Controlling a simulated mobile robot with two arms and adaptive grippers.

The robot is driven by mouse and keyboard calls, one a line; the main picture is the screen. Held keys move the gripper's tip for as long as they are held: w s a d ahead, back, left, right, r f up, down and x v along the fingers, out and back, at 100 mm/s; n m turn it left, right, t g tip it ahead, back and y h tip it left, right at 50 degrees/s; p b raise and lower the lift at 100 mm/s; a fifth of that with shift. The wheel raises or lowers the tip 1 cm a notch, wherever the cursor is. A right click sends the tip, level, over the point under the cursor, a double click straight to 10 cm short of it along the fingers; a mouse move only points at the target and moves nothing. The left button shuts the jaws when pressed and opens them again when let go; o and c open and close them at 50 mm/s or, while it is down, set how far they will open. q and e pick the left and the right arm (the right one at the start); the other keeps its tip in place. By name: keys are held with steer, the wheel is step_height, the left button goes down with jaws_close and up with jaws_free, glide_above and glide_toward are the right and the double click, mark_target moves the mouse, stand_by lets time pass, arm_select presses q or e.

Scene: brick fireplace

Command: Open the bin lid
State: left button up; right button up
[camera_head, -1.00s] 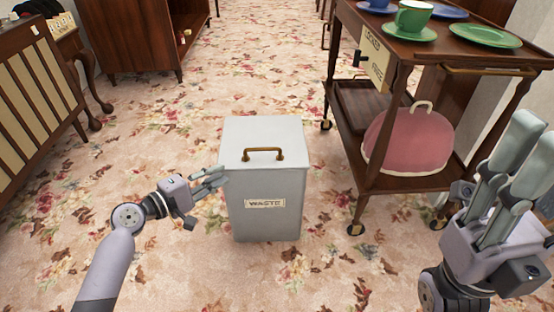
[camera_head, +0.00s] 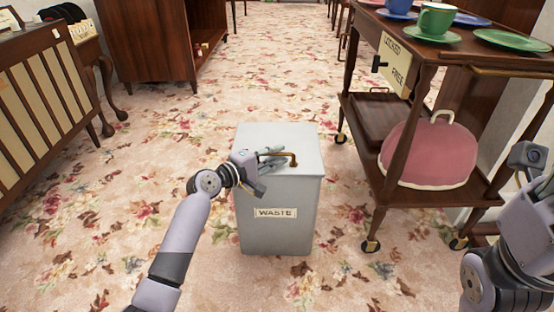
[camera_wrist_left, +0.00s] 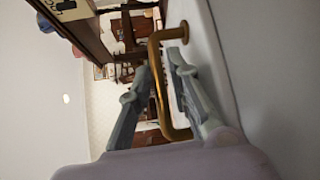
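The grey waste bin (camera_head: 262,236) stands upright on the carpet in the middle of the head view, with a "WASTE" label on its front. Its lid (camera_head: 292,134) lies flat and closed. A brass handle (camera_head: 294,159) sits on the lid, partly hidden by my left gripper (camera_head: 277,156). In the left wrist view the fingers of my left gripper (camera_wrist_left: 160,62) are apart, with the handle's bar (camera_wrist_left: 156,78) between them; I see no clear grip on it. My right gripper (camera_head: 530,157) is at the right edge, away from the bin, its fingers largely unclear.
A wooden trolley (camera_head: 385,208) stands right of the bin, carrying dishes, a green cup (camera_head: 436,19) and a pink domed cover (camera_head: 430,152). A slatted wooden piece (camera_head: 45,105) stands at the left. The carpet behind the bin is clear.

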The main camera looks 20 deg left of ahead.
arm_select(q)
steer(key=shift+w+d, duration=0.2)
steer(key=shift+w, duration=0.1)
steer(key=shift+c, duration=0.4)
jaws_close()
